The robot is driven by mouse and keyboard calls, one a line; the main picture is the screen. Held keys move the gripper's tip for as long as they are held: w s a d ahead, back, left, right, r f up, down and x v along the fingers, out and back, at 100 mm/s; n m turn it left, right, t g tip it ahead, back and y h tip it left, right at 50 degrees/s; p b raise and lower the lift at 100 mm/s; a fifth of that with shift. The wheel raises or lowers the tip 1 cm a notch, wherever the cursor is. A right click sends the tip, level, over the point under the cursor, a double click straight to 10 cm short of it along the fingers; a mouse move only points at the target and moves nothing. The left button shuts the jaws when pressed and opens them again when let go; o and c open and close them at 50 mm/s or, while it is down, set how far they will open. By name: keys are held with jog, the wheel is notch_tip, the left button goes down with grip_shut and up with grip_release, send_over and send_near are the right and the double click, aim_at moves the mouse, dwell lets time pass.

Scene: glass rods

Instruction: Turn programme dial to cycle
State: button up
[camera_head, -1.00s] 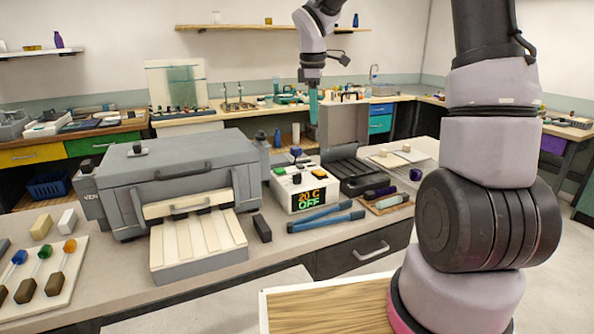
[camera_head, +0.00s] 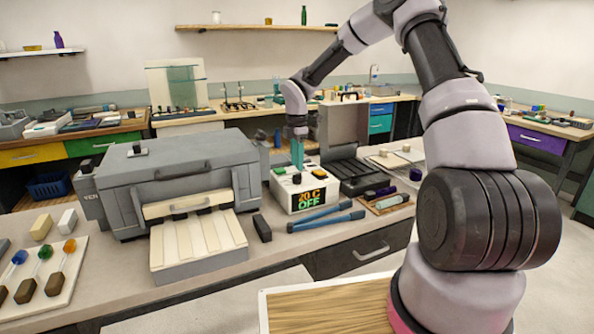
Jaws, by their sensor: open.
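A white control box (camera_head: 285,200) stands on the bench right of the grey oven, its front display reading "20 C OFF". Small dark knobs show on its sloping top, one of them near the front (camera_head: 297,179); I cannot tell which is the programme dial. My gripper (camera_head: 297,166), with teal fingers pointing down, is over the back part of the box top, in front of where a blue-topped knob stood. The fingers hide that knob, and whether they touch it cannot be told. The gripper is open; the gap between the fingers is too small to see.
The grey oven (camera_head: 180,165) with a slatted front tray stands left of the box. A dark ribbed tray (camera_head: 352,170) is close on the right. Blue tongs (camera_head: 326,217) and a black block (camera_head: 262,228) lie in front. A rod board (camera_head: 50,272) lies front left.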

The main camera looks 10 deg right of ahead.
aim_at(297, 177)
jog(key=shift+f, duration=1.7)
grip_shut()
